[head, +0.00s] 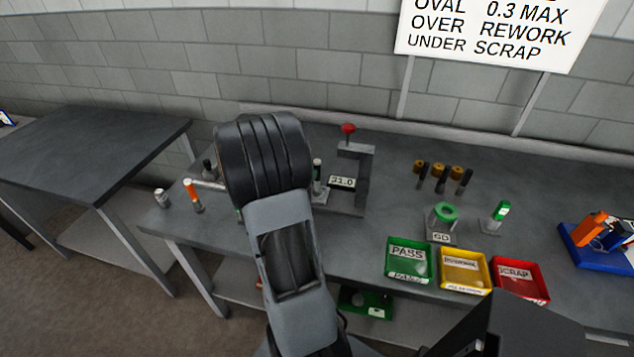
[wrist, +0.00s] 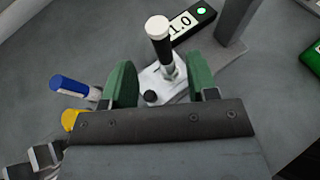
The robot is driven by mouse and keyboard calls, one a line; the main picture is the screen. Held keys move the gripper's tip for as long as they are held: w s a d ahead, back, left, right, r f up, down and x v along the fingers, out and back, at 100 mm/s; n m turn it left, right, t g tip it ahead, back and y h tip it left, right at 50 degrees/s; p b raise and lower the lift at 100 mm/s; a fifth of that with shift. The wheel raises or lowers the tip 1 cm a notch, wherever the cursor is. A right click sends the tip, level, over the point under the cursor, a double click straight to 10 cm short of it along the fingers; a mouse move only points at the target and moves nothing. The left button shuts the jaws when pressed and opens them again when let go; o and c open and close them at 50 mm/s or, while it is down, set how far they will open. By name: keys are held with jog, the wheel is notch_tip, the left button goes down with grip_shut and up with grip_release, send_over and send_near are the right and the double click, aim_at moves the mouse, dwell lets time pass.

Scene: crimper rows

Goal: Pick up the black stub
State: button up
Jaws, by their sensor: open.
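A black stub (wrist: 162,48) with a white top stands on a pale metal base in the wrist view. It also shows in the head view (head: 318,184), just right of my arm, in front of the small display. My gripper (wrist: 160,68) is open, with one green finger on each side of the stub's lower part. Clear gaps show between the fingers and the stub. The head view mostly hides my gripper behind my arm.
A press with a red knob (head: 348,129) and a display (head: 342,182) stand beside the stub. A small black knob (wrist: 150,97) is near the fingers. A blue-and-white piece (wrist: 72,87) lies left. Green, yellow and red trays (head: 520,282) sit at the bench's front right.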

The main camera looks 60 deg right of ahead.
jog(key=shift+p+x, duration=0.7)
jog(key=shift+x, duration=2.35)
grip_shut()
jog(key=shift+r, duration=0.1)
